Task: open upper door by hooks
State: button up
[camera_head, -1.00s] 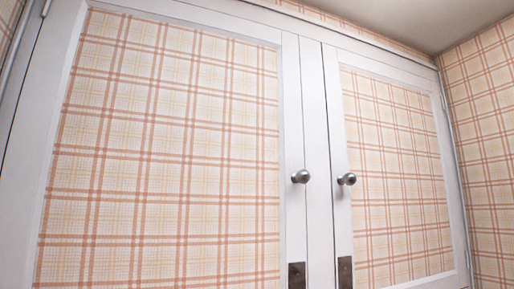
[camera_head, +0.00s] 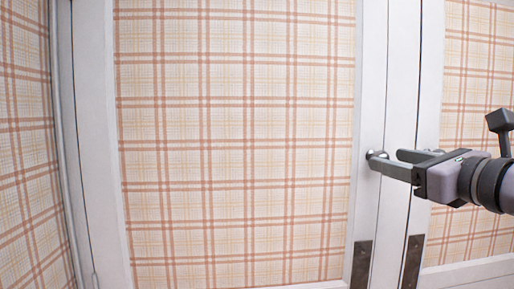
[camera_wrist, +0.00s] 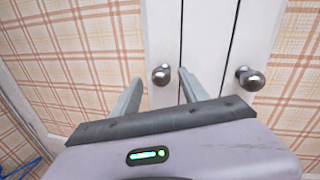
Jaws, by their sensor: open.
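The left upper door (camera_head: 235,110) is white-framed with a plaid panel and looks shut. Its round metal knob (camera_head: 376,155) is at the fingertips of my gripper (camera_head: 386,158), which reaches in from the right. In the wrist view, the left knob (camera_wrist: 162,74) shows between the two open fingers of my gripper (camera_wrist: 160,79). I cannot tell if either finger touches it. The right door (camera_head: 477,110) also looks shut. Its knob (camera_wrist: 249,78) sits to the right of the right finger; in the head view it is mostly hidden behind my gripper.
A plaid side wall (camera_head: 27,150) stands at the left, close to the left door's hinge edge. Dark metal plates (camera_head: 361,264) (camera_head: 411,262) sit low on the door frames. Something blue (camera_wrist: 20,168) shows at the wrist view's bottom left corner.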

jog(key=x, duration=0.2)
jog(key=shift+w, duration=0.3)
jog(key=shift+s, duration=0.1)
jog(key=shift+c, duration=0.6)
grip_shut()
dwell(0.5)
